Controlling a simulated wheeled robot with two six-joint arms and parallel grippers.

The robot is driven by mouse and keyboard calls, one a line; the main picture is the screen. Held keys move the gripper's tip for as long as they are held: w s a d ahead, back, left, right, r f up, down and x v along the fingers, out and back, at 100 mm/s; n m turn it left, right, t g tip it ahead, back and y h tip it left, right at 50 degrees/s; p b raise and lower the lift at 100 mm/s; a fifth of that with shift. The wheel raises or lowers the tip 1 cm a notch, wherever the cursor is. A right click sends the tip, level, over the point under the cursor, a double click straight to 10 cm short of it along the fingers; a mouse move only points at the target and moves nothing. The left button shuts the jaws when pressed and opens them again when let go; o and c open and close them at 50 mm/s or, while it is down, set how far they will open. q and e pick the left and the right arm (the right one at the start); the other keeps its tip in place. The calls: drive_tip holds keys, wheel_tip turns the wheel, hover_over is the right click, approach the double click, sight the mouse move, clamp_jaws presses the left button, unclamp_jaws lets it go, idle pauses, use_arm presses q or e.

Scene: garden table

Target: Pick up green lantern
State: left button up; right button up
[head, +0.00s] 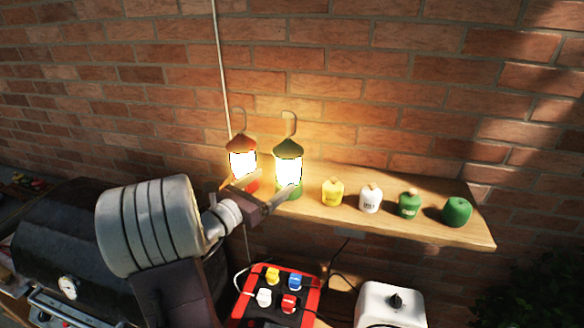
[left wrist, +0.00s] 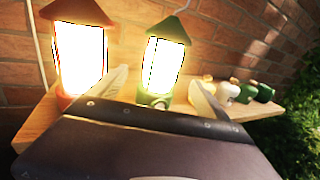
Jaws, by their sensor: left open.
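The green lantern (head: 288,168) stands upright and lit on the wooden shelf, with a hook on top. It also shows in the left wrist view (left wrist: 165,62). My left gripper (head: 271,183) is open at the lantern's lower part. In the left wrist view, one finger is to the left of the lantern and the other to its right; I cannot tell whether either touches it. A red lantern (head: 241,160), also lit, stands close on the left, its base partly hidden behind my finger. My right gripper is not in view.
The wooden shelf (head: 455,228) runs along a brick wall (head: 420,100). Right of the lanterns stand small yellow (head: 332,192), white (head: 370,198) and green (head: 409,204) bottles and a round green object (head: 457,212). A black grill (head: 60,235) is at the left; a red-edged board (head: 311,297) lies below.

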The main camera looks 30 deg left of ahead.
sight(282, 175)
use_arm(q)
drive_tip(key=w, duration=0.1)
drive_tip(key=w+d+p, duration=0.1)
drive_tip(key=shift+w+r, duration=0.15)
drive_tip(key=shift+w, duration=0.45)
drive_tip(key=w+p, duration=0.1)
drive_tip(key=w, duration=0.1)
drive_tip(key=w+p, duration=0.2)
drive_tip(key=shift+w+f, duration=0.2)
drive_tip(key=shift+w, duration=0.35)
drive_tip(key=shift+s+d, duration=0.15)
drive_tip(key=shift+s, duration=0.05)
drive_tip(key=c, duration=1.8)
clamp_jaws()
